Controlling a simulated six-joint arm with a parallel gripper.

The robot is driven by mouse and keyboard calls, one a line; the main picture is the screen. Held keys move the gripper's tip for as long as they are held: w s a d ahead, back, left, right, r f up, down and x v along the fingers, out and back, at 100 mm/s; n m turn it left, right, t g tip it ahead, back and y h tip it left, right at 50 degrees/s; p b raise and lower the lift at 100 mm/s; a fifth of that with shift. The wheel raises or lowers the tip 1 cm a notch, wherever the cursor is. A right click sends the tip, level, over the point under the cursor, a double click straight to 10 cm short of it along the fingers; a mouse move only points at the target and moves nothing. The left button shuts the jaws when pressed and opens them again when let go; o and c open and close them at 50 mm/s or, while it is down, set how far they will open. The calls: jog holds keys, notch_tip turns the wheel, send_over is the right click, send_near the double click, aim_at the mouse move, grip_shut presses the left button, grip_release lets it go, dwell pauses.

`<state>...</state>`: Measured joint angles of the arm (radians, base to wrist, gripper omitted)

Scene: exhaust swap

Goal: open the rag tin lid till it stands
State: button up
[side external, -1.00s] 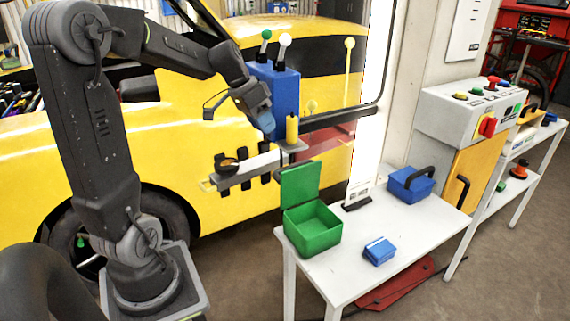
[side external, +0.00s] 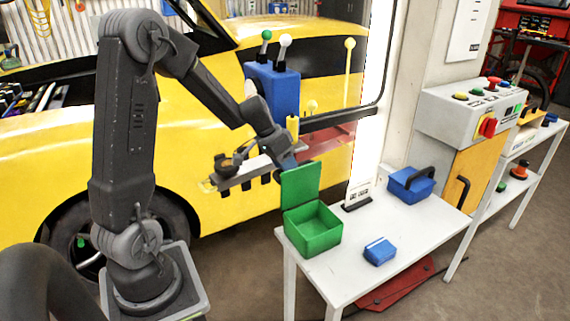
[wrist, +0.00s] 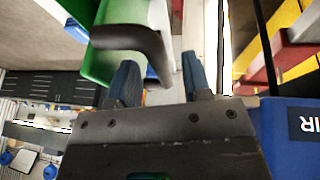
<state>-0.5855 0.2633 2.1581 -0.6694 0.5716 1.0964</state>
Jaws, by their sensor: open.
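The green tin (side external: 312,230), which I take to be the rag tin, sits open at the left end of the white table. Its green lid (side external: 300,183) stands up at the back edge, roughly upright. My gripper (side external: 290,163) is just behind the lid's top edge; I cannot tell whether it touches. A green part (wrist: 97,62) and a dark curved bar (wrist: 130,40), perhaps a handle, lie just beyond the left finger.
The white table (side external: 345,278) also bears a small blue box (side external: 379,250), a blue box with a black handle (side external: 411,185) and a small sign (side external: 357,195). A blue lever unit (side external: 272,88) and a yellow car (side external: 60,150) stand behind.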

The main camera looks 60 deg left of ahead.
grip_shut()
dwell(0.4)
